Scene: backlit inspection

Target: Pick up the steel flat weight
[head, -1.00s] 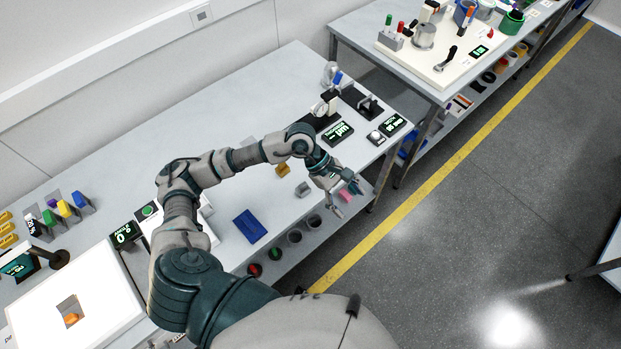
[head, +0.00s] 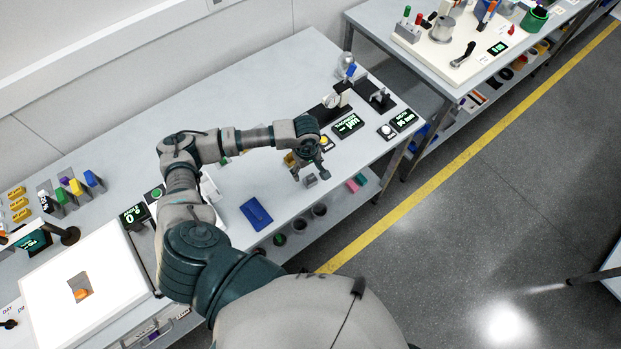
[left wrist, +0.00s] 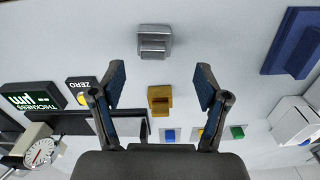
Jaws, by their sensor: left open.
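The steel flat weight (head: 310,180) is a small grey block on the bench near its front edge. In the left wrist view the steel weight (left wrist: 154,42) lies beyond the fingertips, with a raised narrower part. My left gripper (head: 309,172) is above the bench close beside the weight, partly overlapping it in the head view. In the left wrist view the left gripper (left wrist: 160,76) has its two fingers wide apart with nothing between them touching. My right gripper is not in view.
A brass-coloured block (left wrist: 160,100) lies between the finger lines, close to the steel one. A blue block (head: 256,213) lies to the left. A thickness display (head: 347,124) and a dial gauge (left wrist: 39,152) stand nearby. Bench surface around the weight is mostly clear.

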